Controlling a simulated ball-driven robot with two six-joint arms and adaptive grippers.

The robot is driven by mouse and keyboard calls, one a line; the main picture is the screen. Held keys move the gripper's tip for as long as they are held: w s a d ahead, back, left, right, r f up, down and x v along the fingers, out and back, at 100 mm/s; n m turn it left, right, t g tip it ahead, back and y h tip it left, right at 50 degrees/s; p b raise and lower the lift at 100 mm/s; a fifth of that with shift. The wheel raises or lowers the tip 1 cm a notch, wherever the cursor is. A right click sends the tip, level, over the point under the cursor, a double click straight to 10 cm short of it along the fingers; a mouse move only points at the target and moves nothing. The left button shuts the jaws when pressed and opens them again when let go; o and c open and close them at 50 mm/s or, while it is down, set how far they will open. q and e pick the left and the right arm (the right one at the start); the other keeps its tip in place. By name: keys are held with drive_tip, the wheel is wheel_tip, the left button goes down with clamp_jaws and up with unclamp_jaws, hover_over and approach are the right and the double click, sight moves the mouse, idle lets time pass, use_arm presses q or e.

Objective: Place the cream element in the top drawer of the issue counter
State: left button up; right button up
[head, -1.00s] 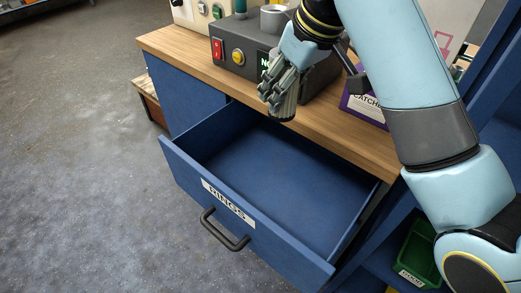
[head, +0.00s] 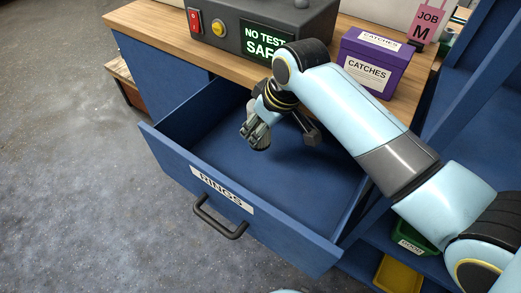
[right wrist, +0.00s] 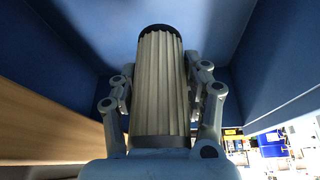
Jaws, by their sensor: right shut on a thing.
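The cream element (right wrist: 160,85), a pleated cylinder with a dark end cap, is held between the fingers of my right gripper (right wrist: 160,100) in the right wrist view. In the head view my right gripper (head: 257,130) is over the open top drawer (head: 210,160) and appears lowered between its walls; the element (head: 260,138) is partly hidden by the fingers. The drawer is labelled RINGS and is pulled out from the issue counter (head: 160,45). Whether the element touches the drawer floor cannot be told. The visible drawer floor is bare. My left gripper is not in view.
On the counter top stand a grey control box (head: 260,25) with a lit screen and a purple CATCHES box (head: 375,60). A green bin (head: 415,238) and a yellow bin (head: 398,275) sit on shelves at right. The drawer handle (head: 220,218) sticks out in front.

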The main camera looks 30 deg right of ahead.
sight(268, 139)
wheel_tip(268, 139, down, 8)
drive_tip(key=shift+f+b, duration=0.1)
drive_tip(key=shift+b, duration=0.45)
drive_tip(key=o, duration=1.3)
drive_tip(key=shift+f, duration=0.1)
drive_tip(key=shift+c, duration=0.2)
drive_tip(key=p+v, duration=0.2)
drive_tip(key=v, duration=1)
drive_tip(key=shift+r, duration=0.2)
